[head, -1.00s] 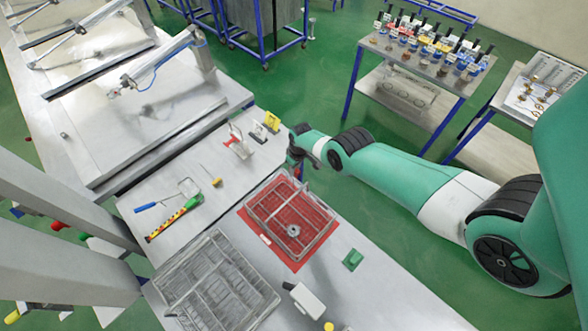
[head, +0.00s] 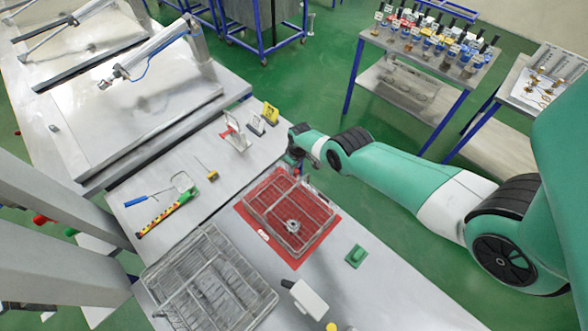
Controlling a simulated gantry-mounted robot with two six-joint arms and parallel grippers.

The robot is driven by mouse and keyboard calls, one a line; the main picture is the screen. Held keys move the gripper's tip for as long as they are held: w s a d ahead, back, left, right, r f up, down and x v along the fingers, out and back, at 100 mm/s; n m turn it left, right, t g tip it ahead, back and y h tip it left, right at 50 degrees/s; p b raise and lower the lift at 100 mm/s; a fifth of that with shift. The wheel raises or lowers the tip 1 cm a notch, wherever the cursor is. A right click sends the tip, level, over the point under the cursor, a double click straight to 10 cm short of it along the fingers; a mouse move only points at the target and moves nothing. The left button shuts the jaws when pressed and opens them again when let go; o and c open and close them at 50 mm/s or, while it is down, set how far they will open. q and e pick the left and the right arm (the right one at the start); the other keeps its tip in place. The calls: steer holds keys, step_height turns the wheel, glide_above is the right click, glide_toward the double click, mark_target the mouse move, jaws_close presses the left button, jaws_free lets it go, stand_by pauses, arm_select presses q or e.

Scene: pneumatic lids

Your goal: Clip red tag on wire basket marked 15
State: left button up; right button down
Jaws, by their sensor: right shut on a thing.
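A wire basket (head: 268,192) sits on a red mat (head: 293,262) on the steel bench. A second, empty-looking wire basket (head: 187,270) stands at the lower left of the bench. I cannot read a number on either. My right gripper (head: 295,163) is at the far right corner of the basket on the mat, near the bench edge. It is shut on a small red piece, which looks like the red tag (head: 296,172), mostly hidden by the fingers. I cannot tell whether the tag touches the basket's wire. My left gripper is not in view.
A green block (head: 356,255) and a white handled item (head: 308,298) lie right of and below the mat. A blue-handled tool (head: 143,199), a yellow-red level (head: 160,218) and upright stands (head: 236,135) are on the far bench. A metal disc (head: 292,226) lies in the basket.

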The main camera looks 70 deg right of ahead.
steer(key=shift+f+b, duration=0.35)
stand_by(0.7)
steer(key=c, duration=0.7)
jaws_free()
steer(key=shift+o, duration=0.3)
steer(key=o, duration=0.3)
steer(key=shift+o, duration=0.2)
steer(key=shift+r, duration=0.1)
step_height(320, 180, up, 7)
steer(key=p, duration=0.7)
